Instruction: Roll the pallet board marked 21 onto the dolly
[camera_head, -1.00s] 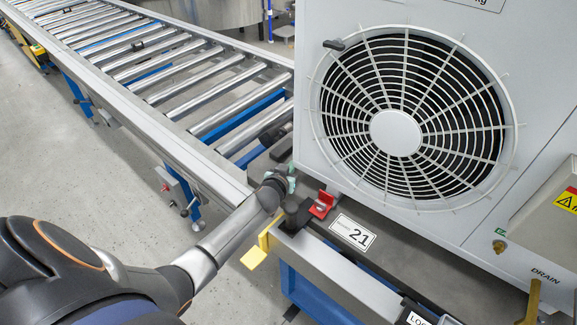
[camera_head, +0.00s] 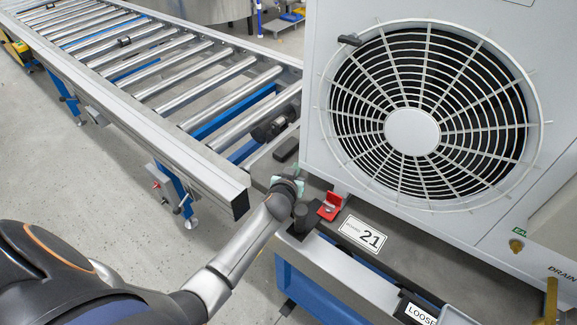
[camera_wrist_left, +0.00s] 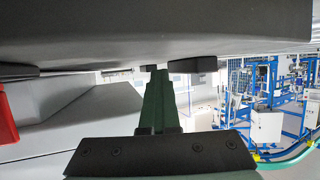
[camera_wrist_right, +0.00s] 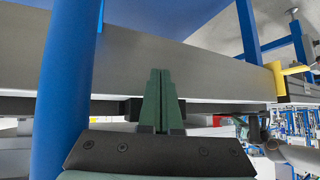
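The dark board marked 21 (camera_head: 410,252) lies flat under a big grey fan unit (camera_head: 330,150), with its white 21 label on the near edge. My left gripper (camera_head: 290,186) is at the board's left near corner, beside a red clamp (camera_head: 331,206) and a black knob (camera_head: 301,216). In the left wrist view its green fingers (camera_wrist_left: 160,98) are together below a dark surface; contact is unclear. My right gripper shows only in the right wrist view, fingers (camera_wrist_right: 163,98) together and apparently empty, by a grey rail and blue post. I cannot tell which structure is the dolly.
A roller track (camera_head: 200,92) with blue legs runs off to the upper left, its near end close to the board's left side. A LOOSE label (camera_head: 418,311) and a yellow post (camera_head: 550,300) are at lower right. Open floor (camera_head: 80,180) lies left.

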